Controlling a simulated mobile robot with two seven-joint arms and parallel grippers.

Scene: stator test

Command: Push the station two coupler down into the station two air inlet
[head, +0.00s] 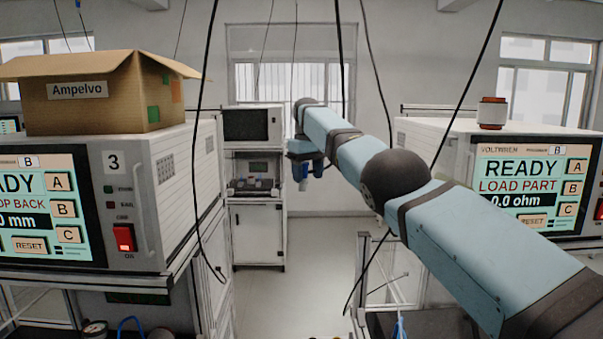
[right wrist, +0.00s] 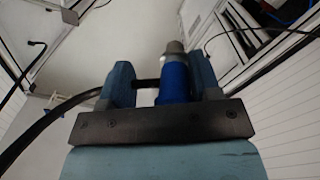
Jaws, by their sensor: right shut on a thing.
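In the right wrist view, my right gripper (right wrist: 162,68) is shut on a coupler (right wrist: 174,82) with a blue body and a grey metal end. A black hose (right wrist: 50,115) runs from the grip out to the left. In the head view, my right arm reaches in from the right, and my right gripper (head: 308,168) hangs near the middle, in front of the back wall. The coupler cannot be made out there. I cannot identify the station two air inlet in either view. My left gripper is not in view.
A test unit marked 3 (head: 190,180) stands at left with a cardboard box (head: 100,105) on top. Another unit (head: 440,130) at right reads "READY LOAD PART". A white cabinet (head: 257,232) stands behind. Dark cables (head: 196,170) hang across the view. Floor between is open.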

